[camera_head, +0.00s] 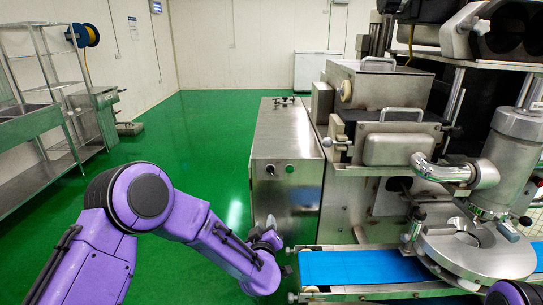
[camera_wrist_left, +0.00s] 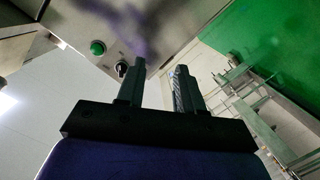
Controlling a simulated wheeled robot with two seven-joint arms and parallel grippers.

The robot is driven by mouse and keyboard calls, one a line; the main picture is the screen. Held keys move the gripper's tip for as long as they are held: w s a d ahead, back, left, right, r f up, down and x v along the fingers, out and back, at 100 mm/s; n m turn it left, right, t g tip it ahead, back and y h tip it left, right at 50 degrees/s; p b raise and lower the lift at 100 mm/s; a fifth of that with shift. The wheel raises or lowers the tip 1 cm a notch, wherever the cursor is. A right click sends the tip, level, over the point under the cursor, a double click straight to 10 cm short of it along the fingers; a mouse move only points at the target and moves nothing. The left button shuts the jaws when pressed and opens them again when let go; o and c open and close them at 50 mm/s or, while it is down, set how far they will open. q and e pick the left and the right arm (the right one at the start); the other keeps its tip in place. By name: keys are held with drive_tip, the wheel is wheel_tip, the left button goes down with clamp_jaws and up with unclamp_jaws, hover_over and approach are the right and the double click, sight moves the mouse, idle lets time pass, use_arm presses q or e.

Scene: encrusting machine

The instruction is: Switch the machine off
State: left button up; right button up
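The encrusting machine's steel control box (camera_head: 287,200) stands left of the conveyor. Its front carries a black rotary switch (camera_head: 270,169) and a green button (camera_head: 289,168). The left wrist view shows the green button (camera_wrist_left: 97,47) and the black switch (camera_wrist_left: 121,67) close to my fingertips. My left gripper (camera_head: 268,226) is in front of the box's lower front, below the controls in the picture. In the wrist view its two fingers (camera_wrist_left: 157,72) stand apart with nothing between them. The switch appears just beyond the left finger; contact is not visible. My right gripper is out of view.
A blue conveyor belt (camera_head: 365,267) runs to the right of my left gripper, under the machine's round steel head (camera_head: 478,250). A steel shelf and sink unit (camera_head: 40,125) stands at the far left. Open green floor (camera_head: 205,150) lies between it and the box.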

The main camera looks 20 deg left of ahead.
use_arm(q)
drive_tip(key=n+t+y+p, duration=0.1)
drive_tip(key=t, duration=0.1)
approach(270, 172)
drive_tip(key=p+x, duration=0.3)
drive_tip(key=x, duration=0.4)
drive_tip(key=shift+w+a+r, duration=0.1)
drive_tip(key=shift+w, duration=0.25)
drive_tip(key=shift+w+a, duration=0.1)
drive_tip(key=shift+w, duration=0.2)
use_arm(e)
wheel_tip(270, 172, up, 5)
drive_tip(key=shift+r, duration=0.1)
use_arm(q)
clamp_jaws()
